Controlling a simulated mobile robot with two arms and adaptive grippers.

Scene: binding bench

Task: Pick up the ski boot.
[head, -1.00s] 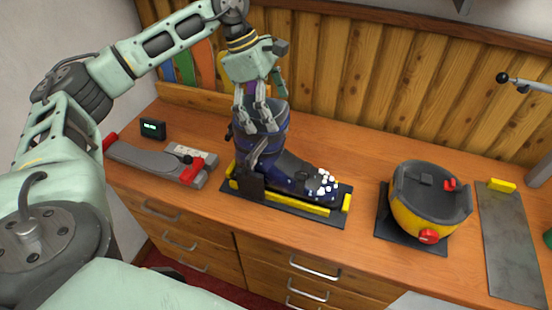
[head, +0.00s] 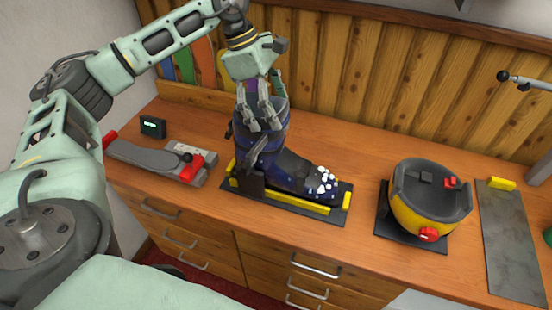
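The ski boot (head: 290,172) is dark blue with a black lower part and white dots on its toe. It stands upright on a black plate with yellow rails (head: 290,202), toe to the right. My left gripper (head: 258,122) points down at the top of the boot's cuff. Two of its fingers lie over the near side of the cuff, and another part reaches behind. Whether the fingers press on the cuff cannot be told. My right gripper is out of the picture.
A grey device with red handles (head: 160,158) and a small clock (head: 153,127) stand to the left. A yellow and grey bowl-shaped unit (head: 430,205) is to the right, then a grey metal plate (head: 510,240). A wooden panel wall (head: 400,90) closes off the back.

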